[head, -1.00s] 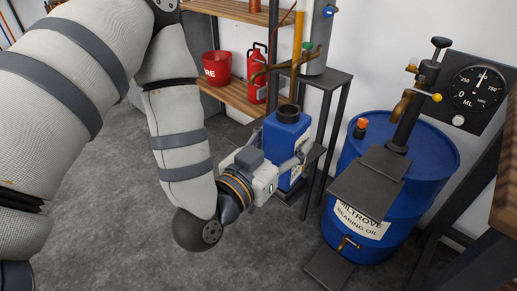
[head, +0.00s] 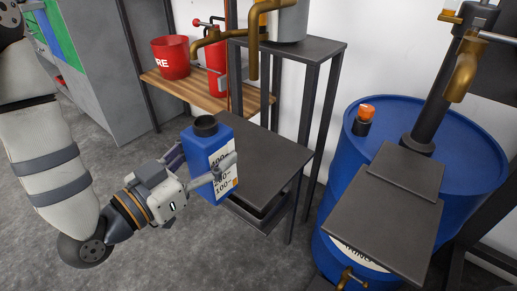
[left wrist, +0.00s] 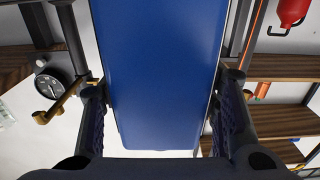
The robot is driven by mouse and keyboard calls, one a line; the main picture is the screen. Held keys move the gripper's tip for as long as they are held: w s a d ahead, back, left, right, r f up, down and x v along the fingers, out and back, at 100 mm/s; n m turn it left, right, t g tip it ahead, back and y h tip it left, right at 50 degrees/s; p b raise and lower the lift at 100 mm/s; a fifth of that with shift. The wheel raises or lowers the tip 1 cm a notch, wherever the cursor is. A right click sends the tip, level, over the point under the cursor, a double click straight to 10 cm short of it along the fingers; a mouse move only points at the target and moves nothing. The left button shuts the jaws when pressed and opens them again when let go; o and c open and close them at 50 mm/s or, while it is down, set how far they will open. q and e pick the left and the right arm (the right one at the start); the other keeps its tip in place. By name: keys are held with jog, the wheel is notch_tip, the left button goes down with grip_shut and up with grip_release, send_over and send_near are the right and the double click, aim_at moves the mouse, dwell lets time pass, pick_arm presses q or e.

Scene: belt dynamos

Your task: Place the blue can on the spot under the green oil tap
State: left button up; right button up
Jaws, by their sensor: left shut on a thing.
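The blue can (head: 205,165) is upright, with a black neck on top and a white measuring label on its side. My left gripper (head: 208,172) is shut on the can's body from the left. The can also fills the middle of the left wrist view (left wrist: 160,75), between both fingers. In the head view it overlaps the left edge of a low dark stand (head: 265,155); I cannot tell whether it touches. A brass tap (head: 252,55) hangs above that stand, below a grey tank (head: 288,20). No green handle shows now; the top is cut off. My right gripper is not in view.
A blue drum (head: 385,110) with an orange cap, another brass tap (head: 465,70) and dark plates (head: 395,215) stands at the right. A taller dark stand (head: 300,48) rises behind the low one. A red bucket (head: 171,57) sits on a wooden shelf (head: 175,90).

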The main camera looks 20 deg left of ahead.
pick_arm(q)
jog(key=w+d+f+b, duration=0.1)
jog(key=w+d, duration=0.1)
jog(key=w, duration=0.4)
jog(key=w+d+f+b, duration=0.2)
jog(key=w, duration=0.3)
jog(key=shift+w+f, duration=0.25)
jog(key=shift+w, duration=0.15)
jog(key=shift+d, duration=0.1)
jog(key=shift+f, duration=0.15)
jog(key=o, duration=1.4)
